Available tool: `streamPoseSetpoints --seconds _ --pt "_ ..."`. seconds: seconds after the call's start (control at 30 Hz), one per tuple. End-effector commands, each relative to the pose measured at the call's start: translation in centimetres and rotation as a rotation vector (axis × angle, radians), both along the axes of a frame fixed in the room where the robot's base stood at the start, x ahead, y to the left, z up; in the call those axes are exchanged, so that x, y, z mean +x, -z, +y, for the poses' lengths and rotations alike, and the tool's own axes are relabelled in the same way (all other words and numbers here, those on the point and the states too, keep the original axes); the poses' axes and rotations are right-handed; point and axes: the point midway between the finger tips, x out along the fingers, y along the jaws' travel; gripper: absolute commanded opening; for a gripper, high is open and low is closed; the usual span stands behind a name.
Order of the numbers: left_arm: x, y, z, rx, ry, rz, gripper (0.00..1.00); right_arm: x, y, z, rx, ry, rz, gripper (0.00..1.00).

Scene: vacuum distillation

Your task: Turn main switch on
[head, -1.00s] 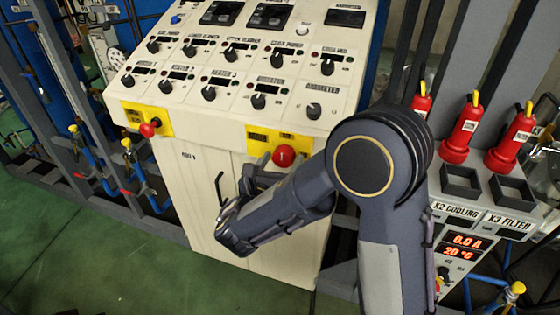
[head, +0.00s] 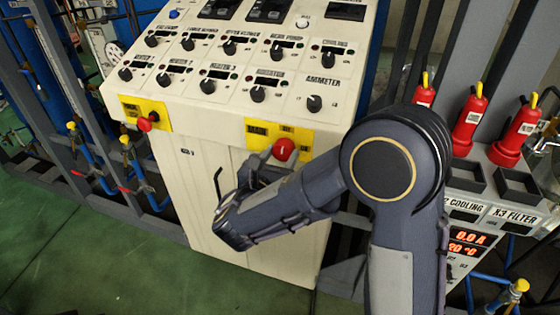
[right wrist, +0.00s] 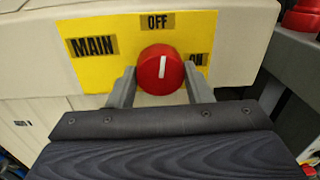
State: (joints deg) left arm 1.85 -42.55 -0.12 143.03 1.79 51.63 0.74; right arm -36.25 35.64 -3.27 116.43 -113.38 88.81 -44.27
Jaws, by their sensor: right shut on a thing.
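The main switch is a round red knob (head: 284,149) with a white line, on a yellow plate (right wrist: 92,72) at the front edge of the cream control cabinet. In the right wrist view the knob (right wrist: 161,64) has its white line pointing up, towards the OFF label (right wrist: 158,22). The MAIN label is to its left, and the ON label is partly hidden behind a finger. My right gripper (right wrist: 160,74) is shut on the knob, one grey finger on each side. In the head view my right gripper (head: 270,162) is partly hidden by its own arm. My left gripper is not in view.
A second red knob (head: 145,124) sits on another yellow plate at the left. The sloping panel above carries several black dials (head: 314,103). At the right, red extinguisher-like bottles (head: 470,125) stand on a grey rack. Green floor (head: 110,245) lies clear at the left.

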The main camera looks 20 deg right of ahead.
Motion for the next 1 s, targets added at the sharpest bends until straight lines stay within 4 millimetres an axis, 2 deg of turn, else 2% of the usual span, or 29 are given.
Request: streamPoseSetpoints --seconds 0.03,1.0 --pt "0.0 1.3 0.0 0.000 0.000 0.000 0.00 0.0 0.6 0.0 0.033 0.000 -0.023 0.23" --pt "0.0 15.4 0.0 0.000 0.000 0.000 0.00 0.0 0.7 0.1 0.791 0.001 -0.532 0.23"
